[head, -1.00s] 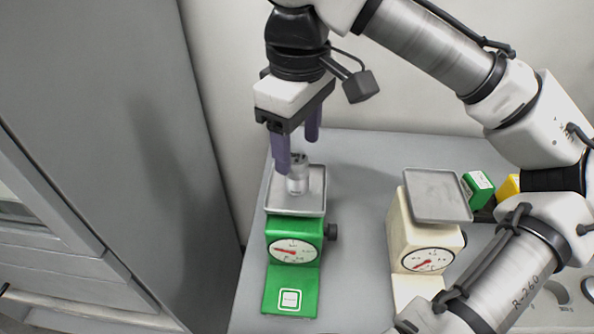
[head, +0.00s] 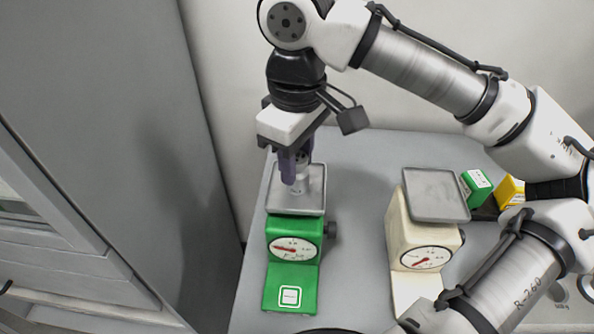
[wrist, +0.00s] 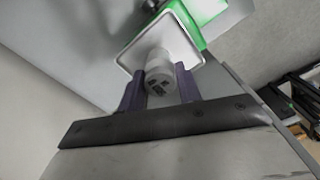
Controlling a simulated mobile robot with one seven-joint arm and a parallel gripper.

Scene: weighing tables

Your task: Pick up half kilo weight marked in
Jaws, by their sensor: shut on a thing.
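A small silver cylindrical weight (wrist: 160,72) with dark marks on its top shows between my fingers in the wrist view; the marks are too blurred to read. In the head view the fingers largely hide it, over the metal pan (head: 312,207) of the green scale (head: 292,270). My gripper (head: 297,170) points down and is shut on the weight, one purple finger on each side. I cannot tell whether the weight still touches the pan. The same pan shows behind the weight in the wrist view (wrist: 184,48).
A cream scale (head: 405,240) with an empty grey pan (head: 436,195) stands to the right. Green (head: 477,188) and yellow (head: 510,192) blocks lie at the far right. A grey cabinet (head: 110,130) stands left of the table. The table behind the scales is clear.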

